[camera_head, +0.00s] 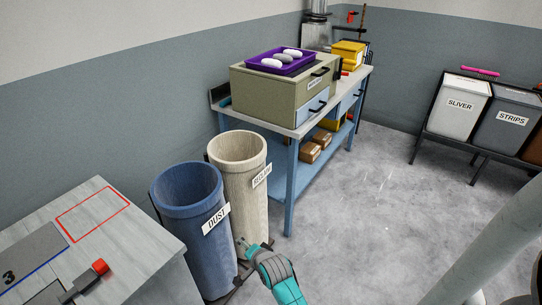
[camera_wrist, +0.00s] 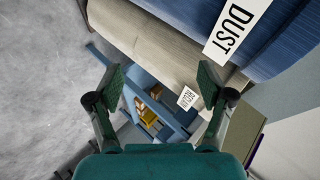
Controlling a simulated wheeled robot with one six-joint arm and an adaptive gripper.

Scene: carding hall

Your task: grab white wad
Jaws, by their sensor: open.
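Two white wads, one at the back (camera_head: 293,52) and one at the front (camera_head: 271,63), lie in a purple tray (camera_head: 252,56) with a grey wad (camera_head: 284,58) between them. The tray sits on a beige box with drawers (camera_head: 262,95) on the blue workbench. My gripper (camera_head: 257,246) is low in front of the dust and reclaim bins, well below and apart from the tray. In the wrist view my gripper (camera_wrist: 160,78) has its fingers spread with nothing between them. The wads do not show in the wrist view.
A grey table (camera_head: 110,245) is at lower left. Sliver (camera_head: 461,115) and strips (camera_head: 508,130) bins stand at right. The middle floor is open.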

